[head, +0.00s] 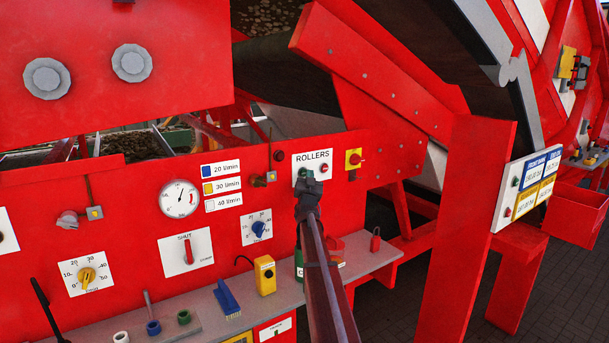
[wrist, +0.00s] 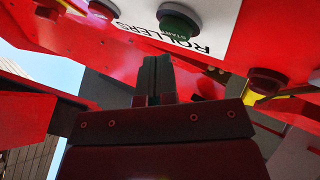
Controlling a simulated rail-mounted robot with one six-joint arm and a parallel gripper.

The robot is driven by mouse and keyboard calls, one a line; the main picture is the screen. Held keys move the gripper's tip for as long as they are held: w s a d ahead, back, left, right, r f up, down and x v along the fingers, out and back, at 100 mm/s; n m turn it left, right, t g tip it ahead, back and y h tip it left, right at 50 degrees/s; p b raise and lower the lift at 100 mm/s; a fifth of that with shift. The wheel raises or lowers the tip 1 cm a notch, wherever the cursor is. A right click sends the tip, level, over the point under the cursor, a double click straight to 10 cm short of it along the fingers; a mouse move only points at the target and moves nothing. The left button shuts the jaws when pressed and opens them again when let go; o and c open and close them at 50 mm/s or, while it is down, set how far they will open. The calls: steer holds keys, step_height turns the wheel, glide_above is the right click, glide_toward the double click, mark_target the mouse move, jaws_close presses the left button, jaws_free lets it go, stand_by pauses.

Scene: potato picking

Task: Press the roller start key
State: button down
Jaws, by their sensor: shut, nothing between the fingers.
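The white ROLLERS panel (head: 312,157) is on the red machine front, right of centre in the head view. Its green start key (head: 303,172) shows at the left, just beside my gripper, and a red key (head: 324,168) is to its right. My gripper (head: 311,182) is in front of the panel's lower part and covers some of it. In the wrist view the panel is upside down, with the green start key (wrist: 180,23) near the top. My gripper's fingers (wrist: 155,75) are together and empty, with their tips apart from the key in that picture.
A yellow box with a red button (head: 353,159) is right of the panel. A dark red knob (head: 280,155) is to its left and also shows in the wrist view (wrist: 267,80). A grey shelf (head: 375,258) with several tools runs below.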

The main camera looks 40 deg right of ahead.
steer(key=shift+w, duration=0.15)
steer(key=shift+w, duration=0.3)
steer(key=shift+w, duration=0.4)
stand_by(0.8)
steer(key=shift+s, duration=0.85)
steer(key=s, duration=0.5)
steer(key=shift+a, duration=0.1)
stand_by(0.7)
